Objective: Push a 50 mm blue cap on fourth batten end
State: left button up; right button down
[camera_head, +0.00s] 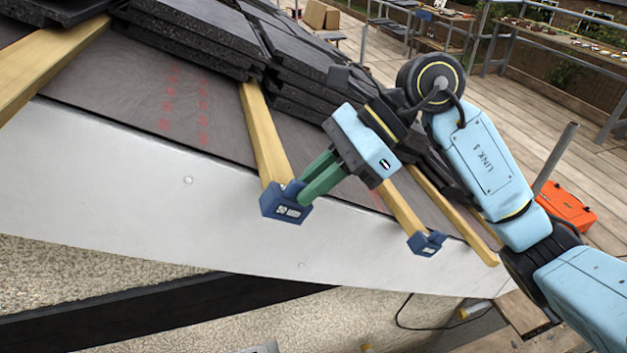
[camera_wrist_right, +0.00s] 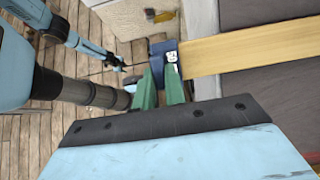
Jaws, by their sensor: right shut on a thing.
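A blue cap (camera_head: 287,203) with a white mark sits at the lower end of a wooden batten (camera_head: 262,135). My right gripper (camera_head: 299,190) has its green fingers shut on this cap. In the right wrist view, the cap (camera_wrist_right: 164,50) meets the end of the batten (camera_wrist_right: 245,50); I cannot tell how far it is pushed on. Another blue cap (camera_head: 427,243) is on the end of the batten to the right (camera_head: 400,209). The far right batten (camera_head: 456,215) has a bare end. A light blue arm shows in the right wrist view; its gripper is too small to read.
Dark tiles (camera_head: 195,40) are stacked up the roof above the battens. A pale eaves board (camera_head: 150,180) runs below the batten ends. Another batten (camera_head: 45,65) lies at the upper left. An orange case (camera_head: 567,205) stands on the planks at the right.

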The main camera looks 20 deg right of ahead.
jog(key=c, duration=1.4)
grip_release()
jog(key=shift+r, duration=0.1)
jog(key=d+r+p, duration=0.1)
jog(key=r, duration=0.1)
jog(key=d+r+p, duration=0.1)
jog(key=d+r, duration=0.1)
jog(key=shift+d+r, duration=0.2)
jog(key=shift+r, duration=0.2)
